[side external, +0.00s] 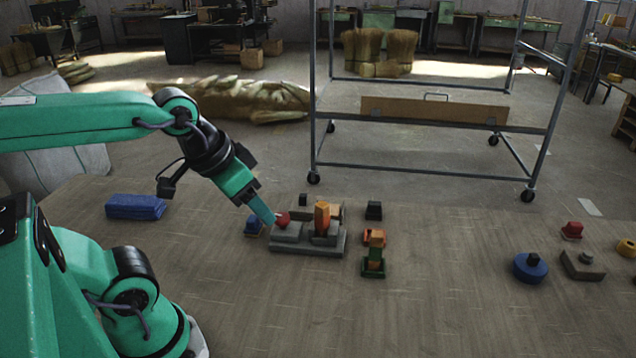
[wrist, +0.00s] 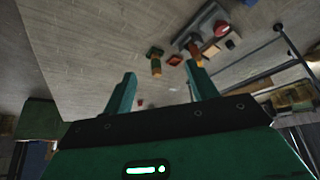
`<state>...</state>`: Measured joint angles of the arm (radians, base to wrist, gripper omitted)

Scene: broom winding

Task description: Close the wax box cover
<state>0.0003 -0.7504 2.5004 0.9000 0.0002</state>
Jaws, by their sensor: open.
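No part is labelled, so I cannot tell for sure which is the wax box or its cover. A grey stepped base (side external: 300,244) on the table carries a red knob-like part (side external: 283,217) on its left and an upright orange block (side external: 321,218) toward its right. My gripper (side external: 270,216) is just left of the red part in the side view; whether it touches is unclear. In the wrist view my gripper (wrist: 160,88) has its fingers spread with nothing held between them. Small red and orange parts show beyond the fingertips.
A blue block (side external: 135,207) lies at left. A small blue part (side external: 253,227) sits beside the base. Green-orange parts (side external: 373,255) and a black block (side external: 374,210) stand right of it. A blue round part (side external: 530,267) lies farther right. The front table is clear.

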